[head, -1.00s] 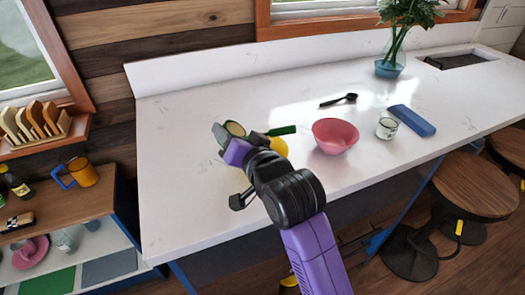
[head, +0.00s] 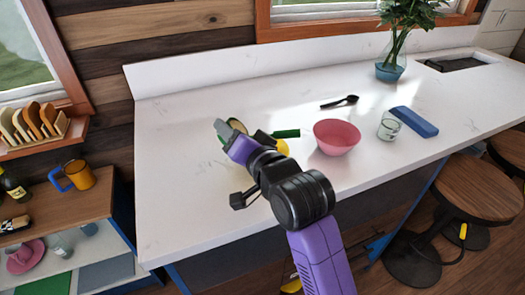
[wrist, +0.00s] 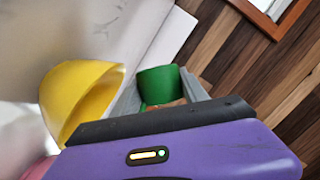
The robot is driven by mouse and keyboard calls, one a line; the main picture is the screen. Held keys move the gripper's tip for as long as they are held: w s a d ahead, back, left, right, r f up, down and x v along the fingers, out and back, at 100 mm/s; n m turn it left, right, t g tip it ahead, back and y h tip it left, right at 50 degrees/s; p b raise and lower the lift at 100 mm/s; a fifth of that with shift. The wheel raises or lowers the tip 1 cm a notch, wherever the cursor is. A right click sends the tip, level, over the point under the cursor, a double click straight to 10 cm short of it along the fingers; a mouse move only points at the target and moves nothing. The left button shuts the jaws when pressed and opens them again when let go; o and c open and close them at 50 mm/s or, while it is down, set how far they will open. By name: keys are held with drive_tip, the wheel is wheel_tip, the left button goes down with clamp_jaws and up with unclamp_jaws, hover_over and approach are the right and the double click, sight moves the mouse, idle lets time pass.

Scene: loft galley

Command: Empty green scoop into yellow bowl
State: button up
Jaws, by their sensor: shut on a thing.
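My gripper (head: 228,134) is shut on the green scoop, above the left part of the white counter. In the wrist view the green scoop (wrist: 158,82) shows between the grey fingers, with some brownish orange at its lower edge; I cannot tell whether that is its contents. In the head view my gripper hides most of it. The yellow bowl (wrist: 82,90) is left of the scoop in the wrist view, apart from it. In the head view only a sliver of the bowl (head: 283,147) shows behind my wrist. A green bar (head: 286,133) sticks out beside it.
A pink bowl (head: 337,138) stands right of the yellow bowl. A black spoon (head: 340,101) lies behind. The counter's left part (head: 175,180) is clear.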

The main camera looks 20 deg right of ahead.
drive_tip(key=shift+s+d+r+m+t+y+b, duration=0.15)
drive_tip(key=shift+r+m+t+b, duration=0.15)
drive_tip(key=shift+m+b, duration=0.7)
drive_tip(key=shift+w+d+r+m+t+y+b, duration=0.15)
drive_tip(key=shift+m+t+b, duration=0.3)
drive_tip(key=shift+b, duration=1.1)
drive_tip(key=shift+s+d+r+m+t+y+b, duration=0.1)
drive_tip(key=shift+r+m+t+b, duration=0.15)
drive_tip(key=shift+m+b, duration=0.8)
idle(0.5)
drive_tip(key=shift+s+d+r+m+t+b, duration=0.1)
drive_tip(key=shift+d+m+t+b, duration=0.15)
drive_tip(key=shift+d, duration=0.2)
drive_tip(key=shift+s+d+r+m+t+b, duration=0.1)
drive_tip(key=shift+d+m+t+b, duration=0.05)
drive_tip(key=shift+d+m+b, duration=0.25)
idle(0.5)
drive_tip(key=shift+d+r+m+t+p, duration=0.25)
drive_tip(key=shift+r+m+t+p, duration=0.1)
drive_tip(key=shift+r+m, duration=0.6)
idle(0.4)
drive_tip(key=shift+s+d+r+m+t+h+p, duration=0.15)
drive_tip(key=shift+r+m+p, duration=0.15)
drive_tip(key=shift+r, duration=0.35)
drive_tip(key=shift+w+d+r+m+t+h+p, duration=0.1)
drive_tip(key=shift+r+m+h+p, duration=0.1)
drive_tip(key=shift+r+m, duration=0.35)
